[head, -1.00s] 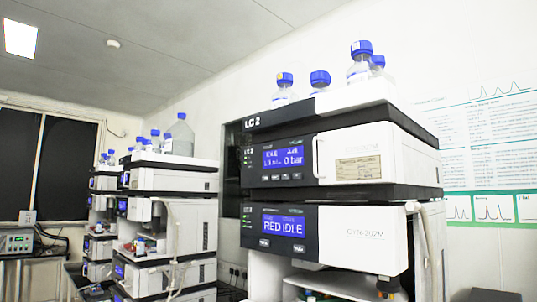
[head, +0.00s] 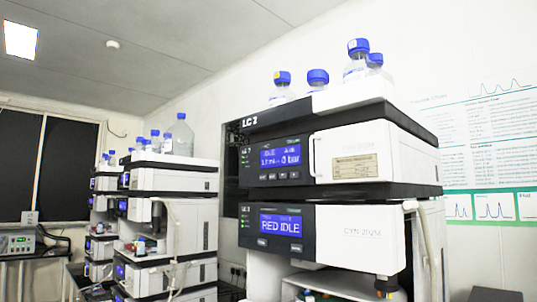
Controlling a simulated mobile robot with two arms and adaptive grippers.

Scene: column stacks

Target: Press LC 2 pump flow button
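The LC 2 stack (head: 335,150) stands right of centre in the head view, with the label "LC 2" on its dark top edge. Neither of my grippers shows.
Blue-capped bottles (head: 318,80) stand on top of the LC 2 stack. A pale handle (head: 315,156) sticks out right of the upper display. More instrument stacks (head: 172,185) stand to the left. A poster (head: 488,140) hangs on the right wall.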

